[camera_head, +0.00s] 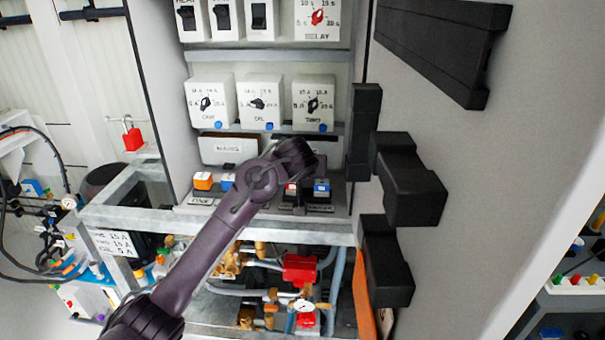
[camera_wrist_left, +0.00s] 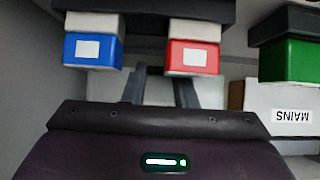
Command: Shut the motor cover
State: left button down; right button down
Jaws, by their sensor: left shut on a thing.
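My left gripper (camera_head: 296,158) is inside the open cabinet, in front of the right-hand switch bay, and hides most of the motor cover there. In the left wrist view its two fingers (camera_wrist_left: 161,82) stand a little apart, on a pale panel (camera_wrist_left: 112,87) that I take to be the motor cover. No label on it is readable. Behind the fingertips are a blue button (camera_wrist_left: 93,51) and a red button (camera_wrist_left: 194,57). In the head view the blue button (camera_head: 321,187) shows just right of the gripper. My right gripper is not in view.
The mains cover (camera_head: 229,149) is beside the gripper, on the left. White dial boxes (camera_head: 260,100) sit on a shelf above. Pipes and valves (camera_head: 300,268) lie below. A grey door panel with black blocks (camera_head: 410,180) stands close on the right.

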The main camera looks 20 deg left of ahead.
pick_arm(q)
jog(key=c, duration=1.2)
grip_release()
jog(key=shift+o, duration=0.2)
jog(key=b+v, duration=0.1)
jog(key=v, duration=0.6)
jog(key=shift+s+r, duration=0.2)
jog(key=shift+s, duration=0.05)
